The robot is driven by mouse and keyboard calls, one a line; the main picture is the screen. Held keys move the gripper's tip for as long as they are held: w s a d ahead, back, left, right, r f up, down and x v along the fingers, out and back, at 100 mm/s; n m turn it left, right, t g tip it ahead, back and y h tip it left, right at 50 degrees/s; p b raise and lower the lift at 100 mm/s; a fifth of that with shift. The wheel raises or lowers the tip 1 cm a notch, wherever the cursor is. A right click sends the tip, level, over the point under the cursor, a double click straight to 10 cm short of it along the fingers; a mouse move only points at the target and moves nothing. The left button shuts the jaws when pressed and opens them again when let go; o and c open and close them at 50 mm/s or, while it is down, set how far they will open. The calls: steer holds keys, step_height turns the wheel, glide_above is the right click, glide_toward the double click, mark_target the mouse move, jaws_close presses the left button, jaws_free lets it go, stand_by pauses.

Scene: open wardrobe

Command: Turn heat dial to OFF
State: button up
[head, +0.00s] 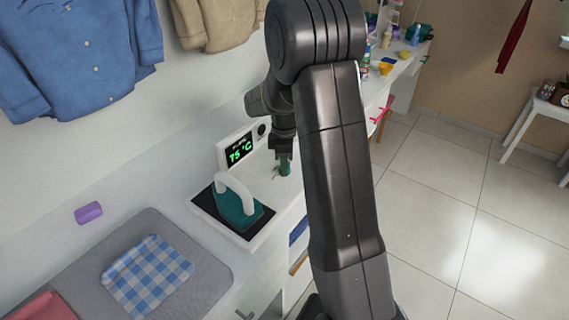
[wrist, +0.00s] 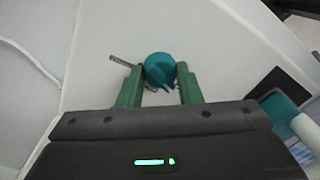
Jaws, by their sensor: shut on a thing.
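The heat dial (wrist: 160,68) is a round teal knob on a white surface in the wrist view. My gripper (wrist: 160,77) has its two green fingers on either side of the dial, shut on it. A small dark pointer or mark sticks out to the dial's left; no OFF label can be read. In the head view, my gripper (head: 284,168) points down at the white worktop, right of the iron, and its fingers mostly hide the dial. A display (head: 239,150) behind the iron shows green digits that look like 75 °C.
A teal iron (head: 228,207) with a white handle stands on its dark rest, close to my gripper. A checked blue cloth (head: 148,274) lies on a grey pad (head: 196,282). The floor at the right is clear.

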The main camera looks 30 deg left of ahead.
steer(key=shift+n, duration=0.3)
steer(key=o, duration=1)
steer(key=shift+c, duration=0.2)
steer(key=shift+r, duration=0.1)
step_height(320, 180, up, 14)
steer(key=shift+w+a, duration=0.2)
steer(key=shift+w, duration=0.15)
steer(key=shift+f, duration=0.3)
steer(key=f, duration=1.3)
steer(key=shift+s+d+f, duration=0.2)
steer(key=shift+s+f, duration=0.1)
steer(key=shift+s, duration=0.05)
